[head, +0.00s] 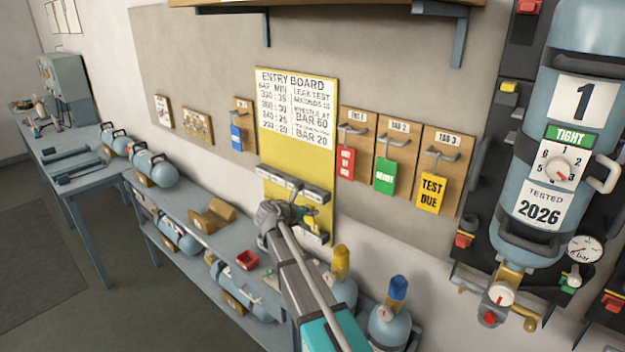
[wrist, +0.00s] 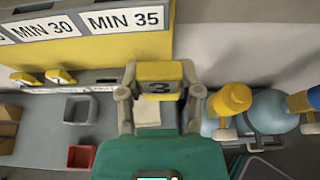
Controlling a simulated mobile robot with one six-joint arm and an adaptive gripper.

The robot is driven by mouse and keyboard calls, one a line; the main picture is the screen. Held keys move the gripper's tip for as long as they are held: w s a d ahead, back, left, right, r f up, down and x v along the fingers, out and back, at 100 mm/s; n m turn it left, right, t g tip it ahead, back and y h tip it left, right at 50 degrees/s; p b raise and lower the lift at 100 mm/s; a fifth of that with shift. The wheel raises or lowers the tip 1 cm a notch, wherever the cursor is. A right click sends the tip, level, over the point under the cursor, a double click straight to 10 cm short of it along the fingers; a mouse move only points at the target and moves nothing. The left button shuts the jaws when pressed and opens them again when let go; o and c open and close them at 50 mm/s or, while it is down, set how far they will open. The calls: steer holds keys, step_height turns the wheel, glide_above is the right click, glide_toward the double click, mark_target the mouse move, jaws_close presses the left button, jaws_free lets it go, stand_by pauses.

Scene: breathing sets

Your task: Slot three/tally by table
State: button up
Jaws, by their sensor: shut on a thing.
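My gripper (wrist: 160,92) is shut on a yellow tally (wrist: 160,71) marked 3, held between the two fingertips in the wrist view. In the head view my gripper (head: 288,212) is in front of the lower part of the yellow entry board (head: 275,155). The board carries a printed table (head: 297,103) of bar and minutes above a grey slot rack (head: 295,184). In the wrist view, slot labels MIN 30 (wrist: 45,29) and MIN 35 (wrist: 124,19) show at the top. Two other yellow tallies (wrist: 42,77) sit in a lower grey row at left. I cannot see the held tally touching a slot.
A grey-blue bench (head: 190,240) with cylinders runs along the wall at left. A red tray (head: 247,260) lies on it. Two cylinders with yellow and blue tops (head: 342,262) stand below right. Hooked tags (head: 384,176) hang right of the board; a large cylinder (head: 560,120) is far right.

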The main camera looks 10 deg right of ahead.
steer(key=shift+f+b, duration=1.05)
steer(key=shift+f, duration=0.3)
steer(key=shift+a+r, duration=0.1)
steer(key=shift+a, duration=0.05)
